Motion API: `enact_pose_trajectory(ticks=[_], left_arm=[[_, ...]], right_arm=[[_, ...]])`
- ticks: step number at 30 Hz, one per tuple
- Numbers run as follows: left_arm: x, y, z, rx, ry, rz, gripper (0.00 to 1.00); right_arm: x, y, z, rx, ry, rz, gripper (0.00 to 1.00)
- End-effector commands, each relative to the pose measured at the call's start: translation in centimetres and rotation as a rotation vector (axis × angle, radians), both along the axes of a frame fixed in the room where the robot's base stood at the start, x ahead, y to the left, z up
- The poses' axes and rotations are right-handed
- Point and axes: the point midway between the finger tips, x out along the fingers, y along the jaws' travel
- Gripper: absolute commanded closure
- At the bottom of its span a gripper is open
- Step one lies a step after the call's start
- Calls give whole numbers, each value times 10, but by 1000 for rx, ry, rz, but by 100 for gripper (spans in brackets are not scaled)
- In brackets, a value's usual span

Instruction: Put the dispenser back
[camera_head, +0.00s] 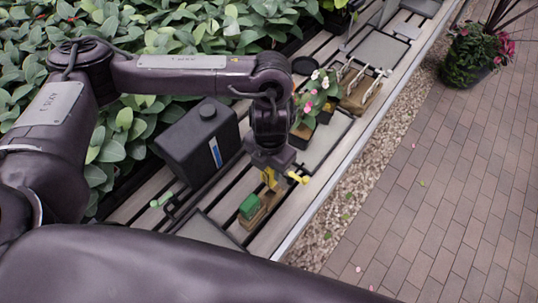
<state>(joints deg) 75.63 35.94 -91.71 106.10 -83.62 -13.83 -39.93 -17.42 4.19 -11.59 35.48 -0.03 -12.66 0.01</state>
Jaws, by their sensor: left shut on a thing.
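My left gripper (271,176) reaches down over the slatted bench and is shut on a small yellow thing (298,178). Yellow shows below the fingers and sticks out to the right. I cannot tell for sure that this is the dispenser. A wooden block (256,219) lies just below the gripper, with a green piece (249,206) on its left part. I cannot tell whether the yellow thing touches the block. My right gripper is not in view.
A black canister (190,148) stands left of the gripper. Potted flowers (315,95), a wooden rack with white-handled tools (361,92) and a grey tray (325,142) are behind. The bench's metal edge (325,187) borders gravel and brick paving. Leafy plants (125,135) line the left.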

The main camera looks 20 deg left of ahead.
Motion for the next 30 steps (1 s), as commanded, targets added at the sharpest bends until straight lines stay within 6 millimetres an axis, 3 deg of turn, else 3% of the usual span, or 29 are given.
enact_pose_trajectory(ticks=[10,18,30], left_arm=[[-1,0,-18,0,-1,-9,77],[-1,0,-35,0,-1,-8,77],[-1,-1,-35,0,-1,-8,77]], right_arm=[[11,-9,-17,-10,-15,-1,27],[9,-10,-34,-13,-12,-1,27],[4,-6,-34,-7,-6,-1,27]])
